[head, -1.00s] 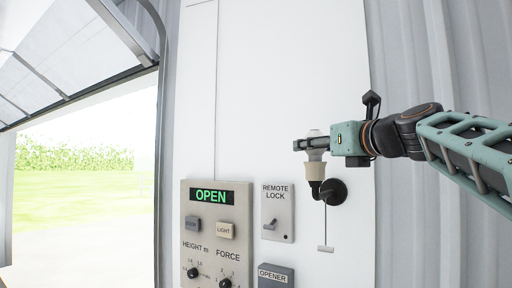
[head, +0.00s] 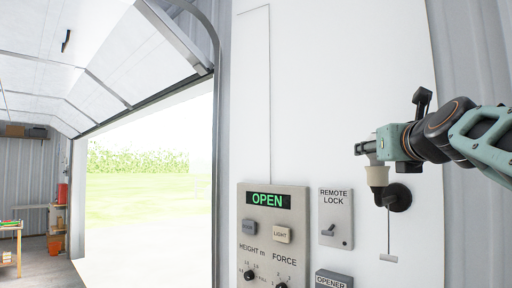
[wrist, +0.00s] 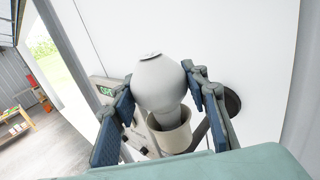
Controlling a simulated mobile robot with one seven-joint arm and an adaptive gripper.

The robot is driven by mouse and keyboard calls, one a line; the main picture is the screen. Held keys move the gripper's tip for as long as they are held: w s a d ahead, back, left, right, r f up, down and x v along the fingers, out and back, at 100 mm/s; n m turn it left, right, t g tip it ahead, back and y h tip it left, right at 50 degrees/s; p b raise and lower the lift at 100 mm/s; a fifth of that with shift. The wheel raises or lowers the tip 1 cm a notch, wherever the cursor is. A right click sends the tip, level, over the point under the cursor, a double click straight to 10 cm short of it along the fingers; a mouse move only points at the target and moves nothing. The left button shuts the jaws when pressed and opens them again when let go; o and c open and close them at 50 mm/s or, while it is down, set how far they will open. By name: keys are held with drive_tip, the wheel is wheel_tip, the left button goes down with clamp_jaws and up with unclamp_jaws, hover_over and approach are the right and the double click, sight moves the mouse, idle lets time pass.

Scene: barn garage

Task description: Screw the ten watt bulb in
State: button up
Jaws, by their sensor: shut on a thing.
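A white round bulb (wrist: 160,84) is between the two fingers of my gripper (wrist: 162,78) in the wrist view, neck down. My gripper is shut on it. The bulb's neck reaches into the cream cup of the lamp socket (wrist: 173,137); how deeply it is threaded is hidden. No watt marking is readable. In the head view the socket (head: 377,176) sits upright on a black wall mount (head: 399,197), and my gripper (head: 366,147) is directly above it, covering most of the bulb.
A pull cord with a small handle (head: 388,258) hangs below the mount. Left of it are a remote lock switch (head: 336,218), an opener box (head: 334,280) and a control panel (head: 272,230) reading OPEN. The garage door (head: 150,45) is raised. A wooden table (head: 10,250) stands far left.

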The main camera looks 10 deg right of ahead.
drive_tip(key=shift+s+r, duration=0.1)
drive_tip(key=shift+s, duration=0.1)
drive_tip(key=shift+w+h+p, duration=0.2)
drive_tip(key=shift+h+p, duration=0.1)
drive_tip(key=shift+p, duration=0.1)
drive_tip(key=shift+s+r+m+h+p, duration=0.1)
drive_tip(key=shift+m+h+p, duration=0.2)
drive_tip(key=shift+m+p, duration=0.15)
drive_tip(key=shift+r+m+g+h+p, duration=0.1)
drive_tip(key=shift+m+g+h+p, duration=0.5)
drive_tip(key=shift+p, duration=1.05)
drive_tip(key=shift+s+h, duration=0.1)
drive_tip(key=shift+h, duration=0.2)
